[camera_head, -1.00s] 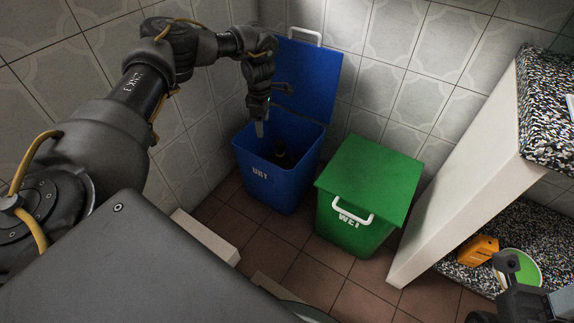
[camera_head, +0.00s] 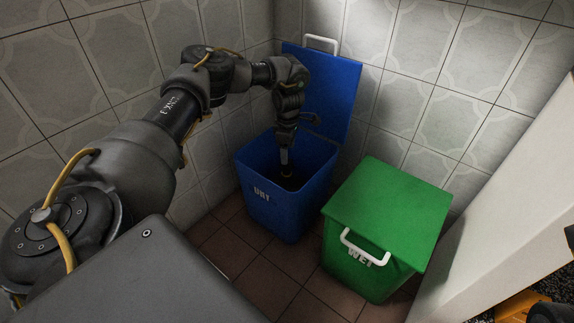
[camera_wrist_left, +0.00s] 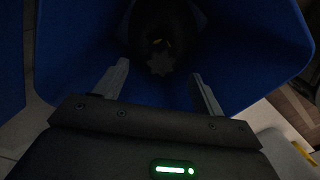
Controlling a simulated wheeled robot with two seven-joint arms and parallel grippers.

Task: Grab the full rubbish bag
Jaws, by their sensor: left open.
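The dark rubbish bag (camera_head: 291,182) sits deep inside the open blue bin (camera_head: 262,212) marked DRY, and little of it shows in the head view. In the left wrist view the bag (camera_wrist_left: 160,62) has a gathered, star-shaped top with a small yellow tie. My left gripper (camera_head: 284,157) points down into the bin's mouth, above the bag. In the wrist view its fingers (camera_wrist_left: 160,82) are apart with nothing between them, and the bag's top lies beyond them. A dark part, seemingly of my right arm, shows in the lower right corner of the head view; its jaws cannot be made out.
The bin's blue lid (camera_head: 325,88) stands open at the back by the tiled wall. A closed green bin (camera_head: 388,205) marked WET stands close on the right. A pale panel (camera_head: 510,220) is farther right. Brown floor tiles (camera_head: 262,285) are clear in front.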

